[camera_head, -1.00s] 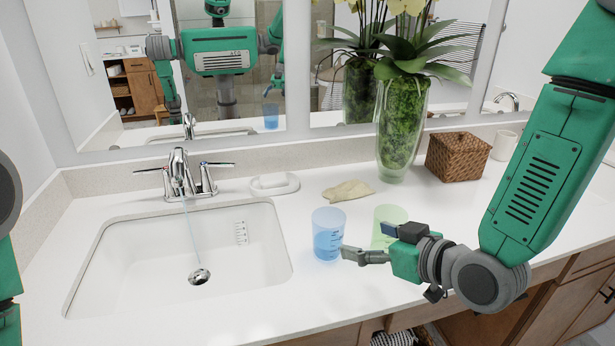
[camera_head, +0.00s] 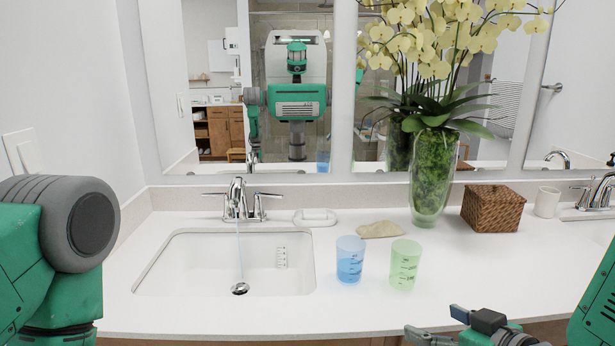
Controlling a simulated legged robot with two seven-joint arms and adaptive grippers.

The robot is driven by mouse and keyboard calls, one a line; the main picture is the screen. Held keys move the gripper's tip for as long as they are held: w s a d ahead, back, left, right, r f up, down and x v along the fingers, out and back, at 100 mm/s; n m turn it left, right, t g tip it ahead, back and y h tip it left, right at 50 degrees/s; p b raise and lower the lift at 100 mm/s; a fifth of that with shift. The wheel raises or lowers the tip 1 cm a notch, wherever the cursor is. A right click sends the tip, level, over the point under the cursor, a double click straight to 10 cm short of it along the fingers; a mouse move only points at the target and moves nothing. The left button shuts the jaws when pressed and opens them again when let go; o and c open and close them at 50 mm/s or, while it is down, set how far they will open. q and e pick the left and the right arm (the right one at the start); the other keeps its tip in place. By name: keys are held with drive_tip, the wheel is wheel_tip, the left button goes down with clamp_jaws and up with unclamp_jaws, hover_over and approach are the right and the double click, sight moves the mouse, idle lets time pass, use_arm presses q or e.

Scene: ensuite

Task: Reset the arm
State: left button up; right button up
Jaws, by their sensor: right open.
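My right gripper (camera_head: 446,326) is at the bottom right of the head view, low and in front of the counter's front edge. Its fingers are apart and nothing shows between them. My right arm comes in at the right edge. My left arm shows at the left edge, bent close to the camera; its gripper is out of view. A blue cup (camera_head: 350,259) holding some water stands upright on the counter. A green cup (camera_head: 404,265) stands upright just right of it. The right gripper is apart from both cups.
The white counter (camera_head: 330,317) is clear along its front. A sink (camera_head: 190,262) with a running faucet (camera_head: 238,200) is at left. Behind the cups are a soap dish (camera_head: 314,218), a beige cloth (camera_head: 380,230), a tall orchid vase (camera_head: 432,180) and a wicker box (camera_head: 492,208).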

use_arm(q)
drive_tip(key=f+b, duration=0.2)
drive_tip(key=shift+w+a+f, duration=0.1)
drive_tip(key=shift+w+f, duration=0.25)
use_arm(e)
drive_tip(key=s+d+f+m+g+h, duration=0.2)
drive_tip(key=s+f+g, duration=0.3)
drive_tip(key=s+f, duration=0.7)
drive_tip(key=s+d+f+m+g+h, duration=0.2)
drive_tip(key=s+f+g, duration=0.4)
drive_tip(key=s+f, duration=0.7)
wheel_tip(320, 180, down, 3)
drive_tip(key=d+h, duration=0.1)
drive_tip(key=d, duration=0.1)
drive_tip(key=shift+s+d, duration=0.15)
drive_tip(key=shift+d, duration=0.25)
drive_tip(key=shift+d+f, duration=0.1)
